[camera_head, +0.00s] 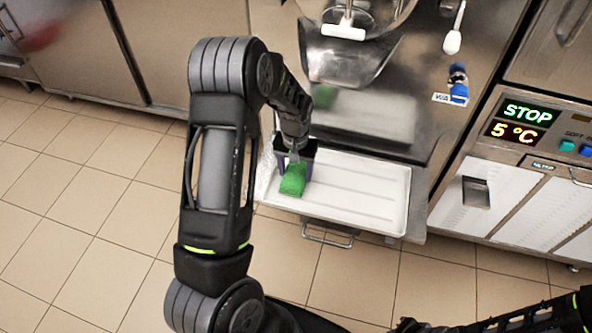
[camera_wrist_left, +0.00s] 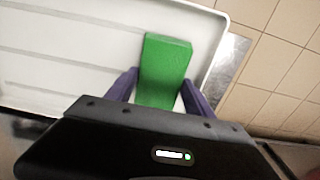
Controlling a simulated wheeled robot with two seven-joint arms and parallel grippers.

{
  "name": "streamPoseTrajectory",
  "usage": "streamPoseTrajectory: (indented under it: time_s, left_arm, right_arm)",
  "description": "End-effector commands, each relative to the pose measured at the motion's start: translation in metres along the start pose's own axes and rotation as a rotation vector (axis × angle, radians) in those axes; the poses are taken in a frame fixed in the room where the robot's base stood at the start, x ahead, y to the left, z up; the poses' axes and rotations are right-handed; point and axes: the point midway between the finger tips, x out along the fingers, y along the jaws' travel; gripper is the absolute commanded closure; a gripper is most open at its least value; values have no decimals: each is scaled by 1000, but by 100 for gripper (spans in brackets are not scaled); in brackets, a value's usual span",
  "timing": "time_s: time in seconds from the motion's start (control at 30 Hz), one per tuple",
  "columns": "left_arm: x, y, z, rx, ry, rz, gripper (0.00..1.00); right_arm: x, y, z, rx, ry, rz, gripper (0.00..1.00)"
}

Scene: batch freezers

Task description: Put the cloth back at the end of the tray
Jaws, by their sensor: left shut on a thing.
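The green cloth (camera_head: 293,180) is a folded block at the left end of the white tray (camera_head: 358,222). In the left wrist view the cloth (camera_wrist_left: 165,62) lies between the two purple fingers, over the end of the tray (camera_wrist_left: 60,90) near its rim. My left gripper (camera_head: 297,161) is shut on the cloth; it also shows in the left wrist view (camera_wrist_left: 162,88). I cannot tell whether the cloth touches the tray floor. Of my right arm only a dark part shows at the lower right, and its gripper is out of view.
The tray sits below the steel freezer front (camera_head: 375,125), whose chute (camera_head: 345,60) hangs above it. A wire handle (camera_head: 328,236) is under the tray's front edge. A control panel (camera_head: 525,125) stands on the right. The tray's middle and right are bare.

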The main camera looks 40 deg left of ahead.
Motion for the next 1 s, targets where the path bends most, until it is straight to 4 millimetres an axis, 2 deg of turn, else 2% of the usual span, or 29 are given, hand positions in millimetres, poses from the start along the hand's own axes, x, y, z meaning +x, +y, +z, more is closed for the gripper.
streamPoseTrajectory:
  time_s: [0.43, 0.47, 0.7, 1.0]
  left_arm:
    - [8, 0, -3, 0, 2, 1, 77]
    - [7, 0, -3, 0, 2, 1, 37]
    - [6, 0, -3, 0, 2, 1, 18]
    - [4, 0, -3, 0, 2, 1, 17]
  right_arm:
    - [3, 1, 0, 0, 0, 0, 100]
    - [2, 1, 0, 0, 0, 0, 100]
    - [2, 1, 0, 0, 0, 0, 100]
    - [0, 0, 0, 0, 0, 0, 100]
